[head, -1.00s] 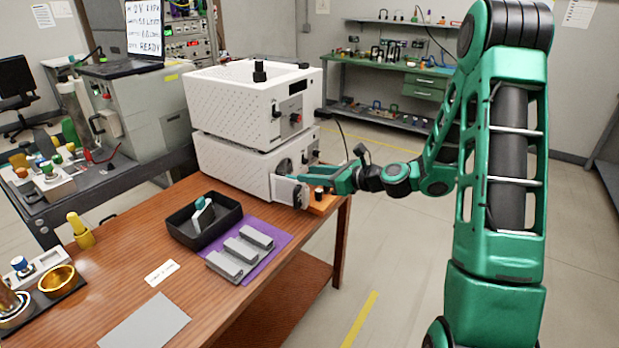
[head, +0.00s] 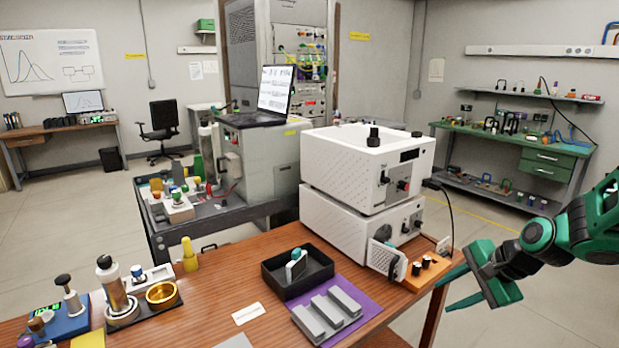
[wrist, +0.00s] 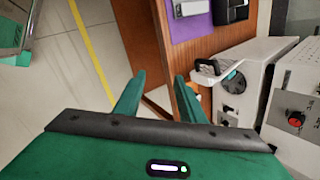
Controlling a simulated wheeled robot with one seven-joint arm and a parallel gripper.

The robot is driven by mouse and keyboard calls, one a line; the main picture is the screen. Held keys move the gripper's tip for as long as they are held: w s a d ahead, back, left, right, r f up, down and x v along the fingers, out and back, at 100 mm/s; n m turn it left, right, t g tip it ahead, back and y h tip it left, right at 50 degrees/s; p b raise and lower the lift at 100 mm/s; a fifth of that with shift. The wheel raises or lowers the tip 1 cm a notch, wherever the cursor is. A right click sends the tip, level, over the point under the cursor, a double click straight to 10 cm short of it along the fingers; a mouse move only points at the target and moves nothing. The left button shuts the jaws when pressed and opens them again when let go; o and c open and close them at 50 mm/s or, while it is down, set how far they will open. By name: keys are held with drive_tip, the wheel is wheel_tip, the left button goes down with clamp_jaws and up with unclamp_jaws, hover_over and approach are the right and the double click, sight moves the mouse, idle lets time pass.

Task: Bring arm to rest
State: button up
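My green gripper (head: 444,295) is at the right in the head view, just off the table's right edge. It is open and nothing is between its fingers. In the wrist view the two fingers of my gripper (wrist: 160,76) stand apart, with table edge and floor beyond. Part of my green arm (head: 590,222) shows at the right edge of the head view. A white instrument (head: 362,215) of two stacked boxes stands left of my gripper. A small plate with a dark handle (head: 383,258) stands at its lower front, apart from my gripper.
The wooden table (head: 225,290) carries a black tray (head: 290,290), grey bars (head: 327,315) on a purple mat (head: 362,303) and an orange block with black knobs (head: 428,270). A green bench (head: 510,155) stands at the back right. Floor right of the table looks clear.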

drive_tip(key=s+d+r+n+g+h, duration=0.1)
drive_tip(key=s+d+r+n, duration=0.1)
drive_tip(key=s, duration=0.7)
drive_tip(key=s+d+r+n+g+h, duration=0.1)
drive_tip(key=s+d+r+n+g, duration=0.1)
drive_tip(key=s, duration=0.6)
drive_tip(key=s+d+r+n+g+h, duration=0.1)
drive_tip(key=s+d+n, duration=0.3)
drive_tip(key=s, duration=0.5)
drive_tip(key=shift+s+r+g+h, duration=0.4)
drive_tip(key=shift+r+g, duration=0.15)
drive_tip(key=shift+g, duration=0.15)
drive_tip(key=shift+w, duration=0.1)
drive_tip(key=shift+w+f, duration=0.25)
drive_tip(key=shift+w, duration=0.35)
